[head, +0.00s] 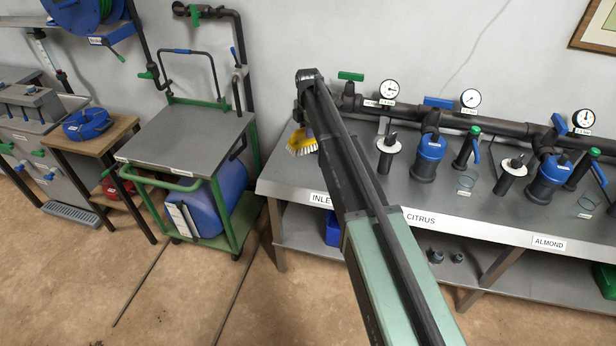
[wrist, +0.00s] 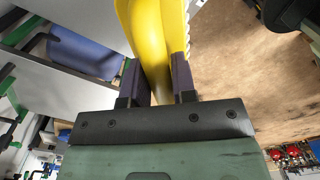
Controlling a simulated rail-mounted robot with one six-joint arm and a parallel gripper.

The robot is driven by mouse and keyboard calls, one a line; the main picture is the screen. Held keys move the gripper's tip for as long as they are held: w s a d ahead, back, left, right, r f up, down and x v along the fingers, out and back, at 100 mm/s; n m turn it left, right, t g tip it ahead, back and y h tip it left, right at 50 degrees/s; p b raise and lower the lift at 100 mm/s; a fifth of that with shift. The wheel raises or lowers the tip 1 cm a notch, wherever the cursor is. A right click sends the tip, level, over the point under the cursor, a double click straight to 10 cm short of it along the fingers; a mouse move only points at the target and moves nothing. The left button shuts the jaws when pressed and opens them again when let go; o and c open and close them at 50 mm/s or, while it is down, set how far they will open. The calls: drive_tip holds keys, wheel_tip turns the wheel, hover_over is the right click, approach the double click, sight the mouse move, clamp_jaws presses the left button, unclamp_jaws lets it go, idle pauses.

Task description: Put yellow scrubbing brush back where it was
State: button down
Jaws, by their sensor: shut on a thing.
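The yellow scrubbing brush (head: 302,143) shows in the head view just left of my arm, by the left end of the long grey bench (head: 286,185). Its bristles face down; I cannot tell whether they touch the bench top. In the wrist view the brush's smooth yellow handle (wrist: 150,35) runs up between the two dark fingers of my gripper (wrist: 157,80), which is shut on it. A strip of pale bristles shows along its right side. My arm hides most of the gripper and part of the brush in the head view.
A green-framed cart (head: 170,140) with a grey top and a blue drum (head: 215,205) stands left of the bench, across a narrow gap. Black pipes, gauges and blue filters (head: 430,150) line the bench right of my arm. The cart's top is clear.

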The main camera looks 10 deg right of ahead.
wheel_tip(320, 180, down, 15)
drive_tip(key=b, duration=1.2)
drive_tip(key=shift+f+b, duration=0.15)
drive_tip(key=shift+b, duration=0.15)
drive_tip(key=shift+r+p, duration=0.3)
drive_tip(key=shift+r, duration=0.05)
drive_tip(key=shift+f, duration=0.25)
drive_tip(key=c, duration=0.9)
unclamp_jaws()
